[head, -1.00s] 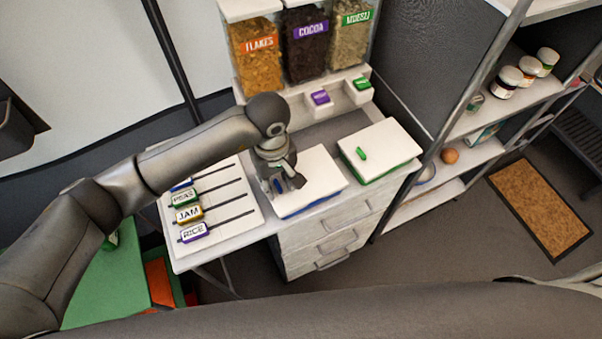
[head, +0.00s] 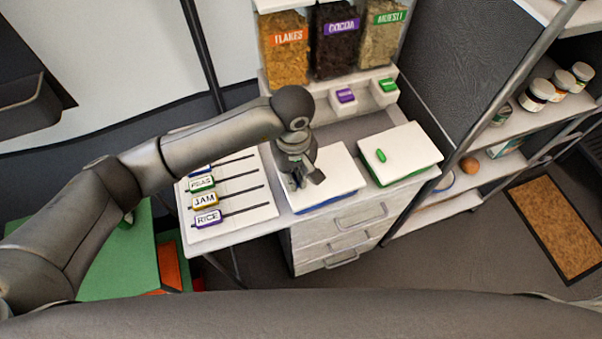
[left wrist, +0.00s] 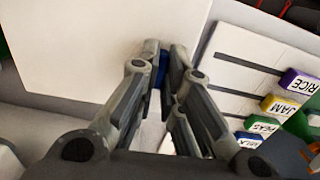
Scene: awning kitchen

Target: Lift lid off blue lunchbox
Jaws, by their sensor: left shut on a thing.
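The blue lunchbox (head: 330,203) stands on the counter, with its white lid (head: 340,177) on top and a blue band showing under the front edge. My left gripper (head: 304,182) is over the lid's left part. In the left wrist view its fingertips (left wrist: 161,66) are shut on the small blue lid handle (left wrist: 159,75), with the white lid (left wrist: 75,45) spread below. In the head view the handle is hidden by the fingers. I see no clear gap between lid and box. My right gripper is not in view.
A green-handled lunchbox (head: 405,150) stands close on the right. A white board (head: 240,205) with labelled sliders lies close on the left. Food dispensers (head: 335,45) stand behind. Shelves with jars (head: 537,95) are farther right.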

